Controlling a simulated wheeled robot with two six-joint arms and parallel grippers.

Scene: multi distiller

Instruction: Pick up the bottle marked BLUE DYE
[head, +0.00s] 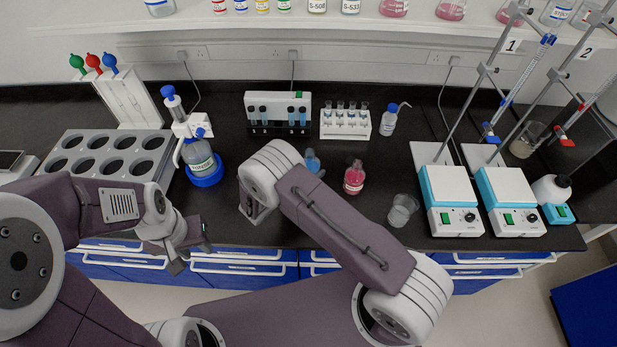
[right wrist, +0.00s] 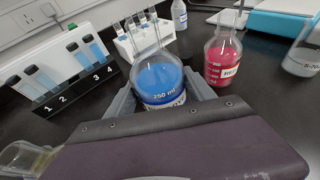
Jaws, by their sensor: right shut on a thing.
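A clear bottle of blue liquid (right wrist: 160,80) stands upright in the right wrist view, with a 250 ml mark and a white label mostly hidden by my gripper. My right gripper (right wrist: 163,98) is shut on it, one finger at each side. In the head view the blue bottle (head: 313,162) shows only in part behind my right forearm, and my right fingers are hidden there. My left gripper (head: 192,251) is open and empty in front of the bench's front edge.
A red-liquid bottle (right wrist: 222,58) stands close on the right; it also shows in the head view (head: 354,178). A glass beaker (head: 403,209) stands nearer the front edge. Behind are a cuvette rack (head: 278,98) and vial rack (head: 345,133). Hotplates (head: 451,190) stand right.

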